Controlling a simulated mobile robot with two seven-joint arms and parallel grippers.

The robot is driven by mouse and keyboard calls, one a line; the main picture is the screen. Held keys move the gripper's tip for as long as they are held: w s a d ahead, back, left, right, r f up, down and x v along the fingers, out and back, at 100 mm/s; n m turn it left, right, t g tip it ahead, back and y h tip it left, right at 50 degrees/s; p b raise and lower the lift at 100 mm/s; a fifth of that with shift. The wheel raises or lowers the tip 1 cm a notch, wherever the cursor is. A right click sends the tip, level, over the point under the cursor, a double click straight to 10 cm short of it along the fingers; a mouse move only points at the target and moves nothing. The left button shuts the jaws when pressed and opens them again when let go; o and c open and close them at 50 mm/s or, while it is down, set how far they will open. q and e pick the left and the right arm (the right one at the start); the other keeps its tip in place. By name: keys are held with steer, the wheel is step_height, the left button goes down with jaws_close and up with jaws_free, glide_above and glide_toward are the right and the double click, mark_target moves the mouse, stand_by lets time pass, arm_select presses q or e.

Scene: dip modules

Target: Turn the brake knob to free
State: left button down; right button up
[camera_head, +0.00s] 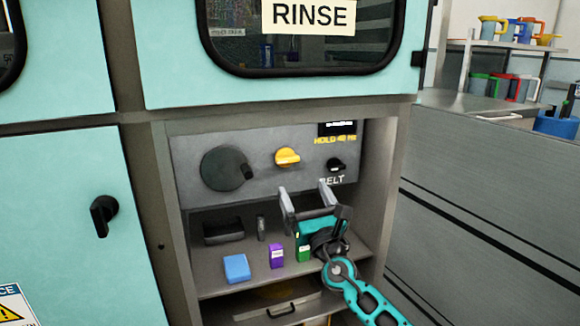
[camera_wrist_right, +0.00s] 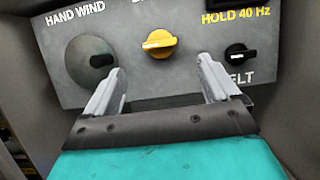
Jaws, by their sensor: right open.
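The brake knob appears to be the yellow knob (camera_head: 288,157) in the middle of the grey panel; the label above it is cut off in the wrist view, where the knob (camera_wrist_right: 159,43) lies beyond and between my fingers. Its grip bar lies roughly level, tilted slightly. My right gripper (camera_head: 308,195) is open and empty, below and in front of the knob, apart from it. Its two fingers also show in the wrist view (camera_wrist_right: 160,85). My left gripper is not in view.
A small black belt knob (camera_head: 336,164) is to the right, under a display (camera_head: 338,128). Blue (camera_head: 236,268), purple (camera_head: 276,256) and green (camera_head: 304,252) blocks stand on the shelf below. Recess walls flank the panel.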

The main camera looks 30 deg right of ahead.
mark_target(289, 161)
steer(key=b+x, duration=0.1)
steer(key=x, duration=0.8)
steer(key=shift+w+f, duration=0.1)
steer(key=shift+w, duration=0.2)
steer(key=shift+w+d+r, duration=0.1)
steer(key=shift+w+r, duration=0.2)
steer(key=shift+w, duration=0.15)
steer(key=shift+c, duration=0.2)
steer(key=c, duration=1)
